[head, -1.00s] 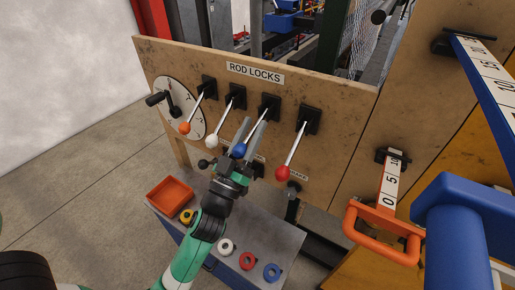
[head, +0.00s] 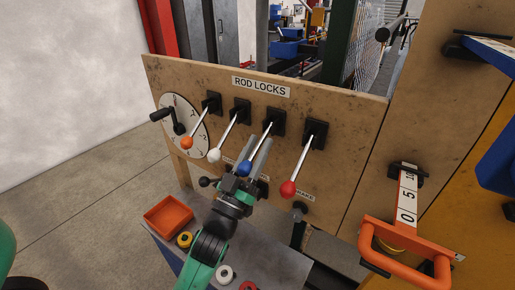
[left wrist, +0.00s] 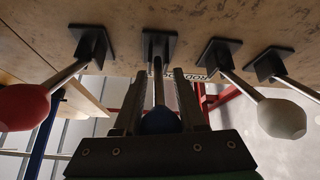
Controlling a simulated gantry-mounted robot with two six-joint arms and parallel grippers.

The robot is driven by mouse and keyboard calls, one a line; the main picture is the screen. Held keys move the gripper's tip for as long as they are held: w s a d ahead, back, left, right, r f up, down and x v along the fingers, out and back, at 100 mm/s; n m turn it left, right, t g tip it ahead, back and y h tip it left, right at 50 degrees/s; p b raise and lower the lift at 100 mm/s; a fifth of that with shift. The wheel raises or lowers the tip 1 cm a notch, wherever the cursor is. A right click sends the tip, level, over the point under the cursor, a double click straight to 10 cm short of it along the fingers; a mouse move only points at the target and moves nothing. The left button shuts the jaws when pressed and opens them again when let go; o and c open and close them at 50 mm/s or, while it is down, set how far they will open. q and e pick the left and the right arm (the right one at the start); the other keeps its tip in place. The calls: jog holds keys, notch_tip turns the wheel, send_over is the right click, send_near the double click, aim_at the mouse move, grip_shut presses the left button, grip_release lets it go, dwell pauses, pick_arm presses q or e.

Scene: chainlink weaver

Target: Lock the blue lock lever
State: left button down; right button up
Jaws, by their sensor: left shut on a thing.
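The blue lock lever has a blue ball knob (head: 244,168) on a metal rod from a black mount on the ROD LOCKS panel. The rod slants down toward me. My left gripper (head: 259,148) is shut on this lever, with a finger on each side of the rod. In the left wrist view the blue knob (left wrist: 160,121) sits between the fingers of my left gripper (left wrist: 159,88), close to the palm. The rod runs up to its mount (left wrist: 159,44). My right gripper is not in view.
The white lever knob (head: 214,156) and orange lever knob (head: 187,143) are left of the blue one; the red lever knob (head: 288,188) is right. A dial (head: 184,125) is at the panel's left. Below are an orange tray (head: 168,216) and an orange handle (head: 405,250).

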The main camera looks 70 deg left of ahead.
aim_at(244, 176)
pick_arm(q)
jog(key=shift+f, duration=0.15)
dwell(0.8)
jog(key=c, duration=0.6)
grip_release()
jog(key=shift+o, duration=0.2)
jog(key=b+v, duration=0.3)
jog(key=v, duration=0.7)
jog(key=shift+s+f+b, duration=0.1)
jog(key=shift+s+b, duration=0.05)
jog(key=shift+b, duration=0.2)
jog(key=shift+s+d+f, duration=0.25)
jog(key=shift+s+d, duration=0.1)
jog(key=shift+s, duration=0.05)
